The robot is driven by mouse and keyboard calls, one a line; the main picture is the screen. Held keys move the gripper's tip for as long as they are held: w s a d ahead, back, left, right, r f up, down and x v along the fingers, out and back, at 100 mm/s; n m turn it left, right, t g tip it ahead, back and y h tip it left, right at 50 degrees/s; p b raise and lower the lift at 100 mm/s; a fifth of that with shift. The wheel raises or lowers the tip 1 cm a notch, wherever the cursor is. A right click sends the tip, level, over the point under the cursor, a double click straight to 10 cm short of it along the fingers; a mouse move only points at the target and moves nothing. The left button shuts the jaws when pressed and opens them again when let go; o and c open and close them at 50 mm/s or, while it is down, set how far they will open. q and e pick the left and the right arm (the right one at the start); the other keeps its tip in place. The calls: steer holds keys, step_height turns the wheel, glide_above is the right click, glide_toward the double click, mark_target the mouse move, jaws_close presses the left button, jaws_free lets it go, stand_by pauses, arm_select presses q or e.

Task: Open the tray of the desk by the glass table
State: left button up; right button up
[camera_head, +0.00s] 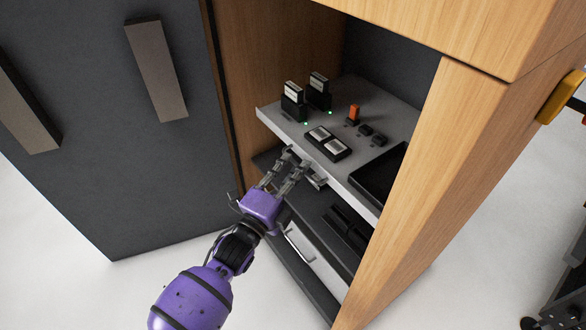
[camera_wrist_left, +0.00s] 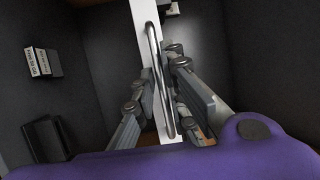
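The tray (camera_head: 283,122) is a light grey board inside the wooden desk cabinet, with a pale front edge. Its silver bar handle (camera_wrist_left: 158,80) runs along the white front in the left wrist view; in the head view it is largely hidden by my gripper. My left gripper (camera_head: 297,160) is at the tray's front edge, with its fingers apart. In the left wrist view the fingers (camera_wrist_left: 163,68) lie on either side of the handle, and narrow gaps seem to remain. Whether a finger touches it I cannot tell. My right gripper is not in view.
Black devices (camera_head: 293,101), an orange switch (camera_head: 353,114) and a dark panel (camera_head: 379,172) sit on the tray. A dark door (camera_head: 150,150) stands open at left. The wooden side panel (camera_head: 440,160) bounds the right. A lower shelf holds a white drawer box (camera_head: 312,255).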

arm_select(q)
jaws_close()
steer(key=shift+a, duration=0.1)
steer(key=s+a+p, duration=0.3)
steer(key=s+a, duration=0.5)
steer(key=a, duration=0.3)
steer(key=s+a+p, duration=0.3)
steer(key=s+a, duration=0.6)
steer(key=a, duration=0.3)
steer(key=shift+f, duration=0.15)
steer(key=o, duration=0.5)
jaws_free()
steer(key=shift+o, duration=0.2)
